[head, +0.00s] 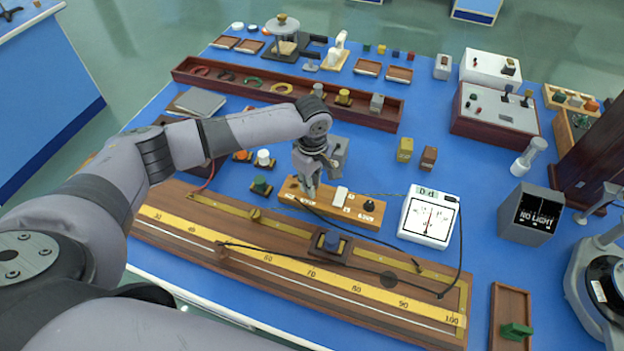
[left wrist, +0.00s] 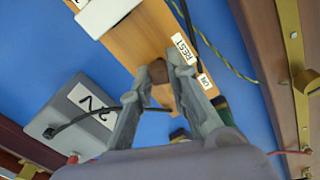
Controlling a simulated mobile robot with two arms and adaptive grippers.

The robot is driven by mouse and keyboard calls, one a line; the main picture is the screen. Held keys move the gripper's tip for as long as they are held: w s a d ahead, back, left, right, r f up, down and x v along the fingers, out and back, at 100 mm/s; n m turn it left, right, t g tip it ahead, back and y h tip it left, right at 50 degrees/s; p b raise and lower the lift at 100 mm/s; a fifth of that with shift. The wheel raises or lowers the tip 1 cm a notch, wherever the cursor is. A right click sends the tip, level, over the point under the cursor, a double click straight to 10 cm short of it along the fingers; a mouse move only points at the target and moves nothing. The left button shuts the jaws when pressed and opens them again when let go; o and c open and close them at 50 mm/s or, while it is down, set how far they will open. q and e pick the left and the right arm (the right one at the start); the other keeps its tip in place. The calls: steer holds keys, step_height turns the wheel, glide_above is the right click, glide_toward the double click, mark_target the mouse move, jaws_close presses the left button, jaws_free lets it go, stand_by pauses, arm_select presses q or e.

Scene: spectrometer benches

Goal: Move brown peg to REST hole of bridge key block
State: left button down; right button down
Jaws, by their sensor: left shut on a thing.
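The bridge key block is a pale wooden bar (head: 358,215) near the table's middle, behind the long wire bridge. It also shows in the left wrist view (left wrist: 138,42), with a REST label (left wrist: 185,50) near its end. My left gripper (head: 309,190) points down over the block's left end. In the left wrist view its fingers (left wrist: 159,66) are closed around a small brown peg (left wrist: 158,73), next to the REST label. Whether the peg's lower end is in a hole is hidden. In the head view the fingers hide the peg. My right gripper is not in view.
A white meter (head: 429,217) stands to the right. Cables run around the block.

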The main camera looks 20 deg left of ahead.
arm_select(q)
steer(key=shift+f, duration=0.15)
steer(key=c, duration=1.5)
jaws_free()
steer(key=shift+o, duration=0.2)
step_height(320, 180, up, 12)
